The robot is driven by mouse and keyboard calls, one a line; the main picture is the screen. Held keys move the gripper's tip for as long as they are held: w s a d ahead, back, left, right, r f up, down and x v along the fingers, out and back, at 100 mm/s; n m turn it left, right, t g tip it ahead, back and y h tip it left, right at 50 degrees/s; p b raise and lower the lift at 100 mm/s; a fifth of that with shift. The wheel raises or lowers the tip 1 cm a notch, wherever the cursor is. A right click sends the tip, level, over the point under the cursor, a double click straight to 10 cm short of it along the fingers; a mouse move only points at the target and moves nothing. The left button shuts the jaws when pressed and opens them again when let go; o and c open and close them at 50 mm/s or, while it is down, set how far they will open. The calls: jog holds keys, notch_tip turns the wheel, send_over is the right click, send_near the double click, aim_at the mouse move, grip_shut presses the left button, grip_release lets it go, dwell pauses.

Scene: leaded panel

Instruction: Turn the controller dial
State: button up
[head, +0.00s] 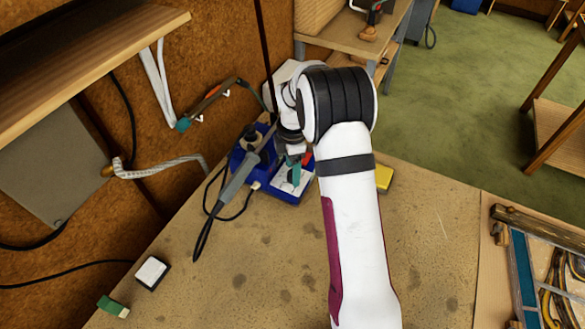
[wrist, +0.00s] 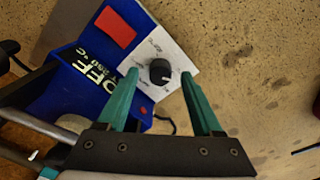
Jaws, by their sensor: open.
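The blue controller (head: 268,193) stands on the bench at its back, below my arm. In the wrist view its blue case (wrist: 72,72) carries the lettering "OFF" and "250 °C". The black controller dial (wrist: 160,70) sits on a white face plate (wrist: 180,57), with a light pointer mark on its right side. My gripper (wrist: 161,84) is open, its teal fingers apart, with the dial between the fingertips in the picture. I cannot tell the remaining gap or any contact. In the head view my gripper (head: 294,172) is over the controller's face, and the dial is not clearly visible.
A soldering iron (head: 240,177) with a dark cable lies against the controller's left side. A yellow block (head: 383,178) is right of my arm. A white-topped pad (head: 151,272) and a green block (head: 113,306) lie front left. A leaded panel (head: 560,275) is at right. The bench middle is clear.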

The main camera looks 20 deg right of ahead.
jog(key=shift+f, duration=0.4)
grip_shut()
